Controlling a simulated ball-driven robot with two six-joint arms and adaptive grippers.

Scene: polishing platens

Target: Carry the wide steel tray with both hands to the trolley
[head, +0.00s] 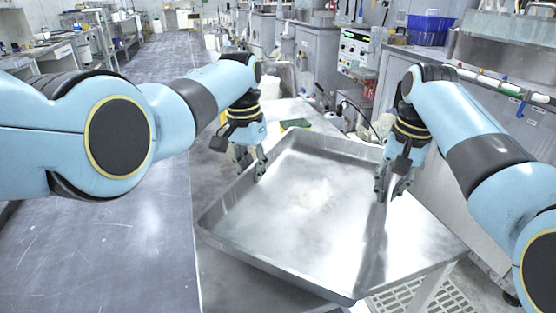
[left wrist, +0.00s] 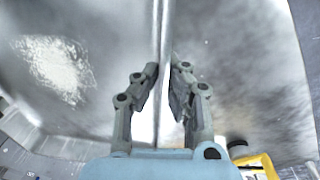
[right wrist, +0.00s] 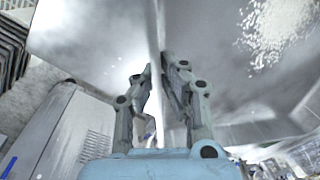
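The wide steel tray (head: 310,210) is a shallow, shiny pan with a raised rim and a pale patch in its middle. It looks roughly level. My left gripper (head: 250,170) is at its left rim, with one finger on each side of the wall, closed on it in the left wrist view (left wrist: 166,75). My right gripper (head: 388,190) is likewise closed on the right rim, as the right wrist view shows (right wrist: 158,72). The tray hides most of what is under it, so I cannot tell whether it touches the surface below. I cannot identify a trolley with certainty.
A pale worktop (head: 280,110) shows behind the tray, with a green and yellow sponge (head: 296,124) near the tray's far edge. A long grey surface (head: 110,240) runs along the left, mostly clear. Cabinets with a blue crate (head: 430,28) stand at the right.

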